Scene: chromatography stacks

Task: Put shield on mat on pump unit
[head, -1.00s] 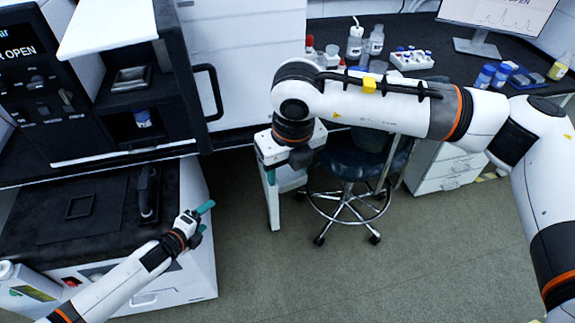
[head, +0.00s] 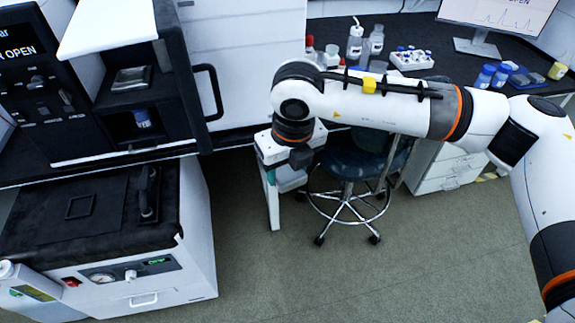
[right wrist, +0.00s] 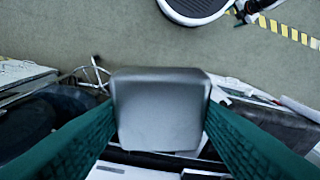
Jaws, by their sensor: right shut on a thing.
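My right gripper (head: 278,190) hangs in the middle of the head view, over the floor in front of the stool. In the right wrist view its two green fingers (right wrist: 160,140) are shut on a smooth grey piece with rounded corners, which looks like the shield (right wrist: 160,105). In the head view that piece is mostly hidden by the gripper. The pump unit (head: 185,265), a white box with a black top, stands at lower left, apart from the gripper. A dark mat with a thin square outline (head: 80,207) lies on its top. My left gripper is out of view.
A black upright handle-like part (head: 148,195) stands on the pump unit, right of the square. Above is an instrument with an open bay holding a blue-capped vial (head: 142,118). A stool (head: 350,165) stands behind the right gripper. The floor (head: 300,270) in front is clear.

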